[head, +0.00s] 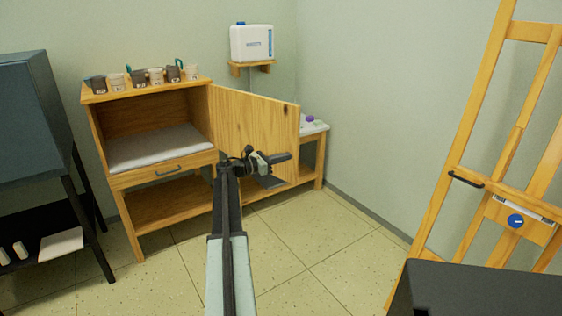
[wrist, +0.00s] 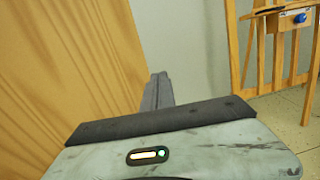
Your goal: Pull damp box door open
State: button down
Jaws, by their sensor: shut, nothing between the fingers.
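The damp box (head: 100,135) is a wooden cabinet at the left-centre of the head view. Its door (head: 250,115) stands wide open, swung out to the right, and the inside with a pale slab (head: 155,148) shows. My gripper (head: 288,157) is in front of the door's lower part in the head view, fingers pointing right. In the wrist view the door (wrist: 60,70) fills the left side, and my shut, empty fingers (wrist: 158,88) lie beside its face. I cannot tell whether they touch it. No door handle is visible.
Several cups (head: 155,76) stand on top of the box. A low wooden table (head: 322,155) is behind the door. An easel (head: 480,160) stands at right. The middle floor (head: 300,235) is clear.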

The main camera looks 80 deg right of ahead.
jog(key=shift+w+a, duration=0.1)
jog(key=shift+w, duration=0.2)
jog(key=w+a, duration=0.6)
jog(key=a, duration=0.6)
jog(key=shift+w, duration=0.25)
jog(key=shift+a, duration=0.1)
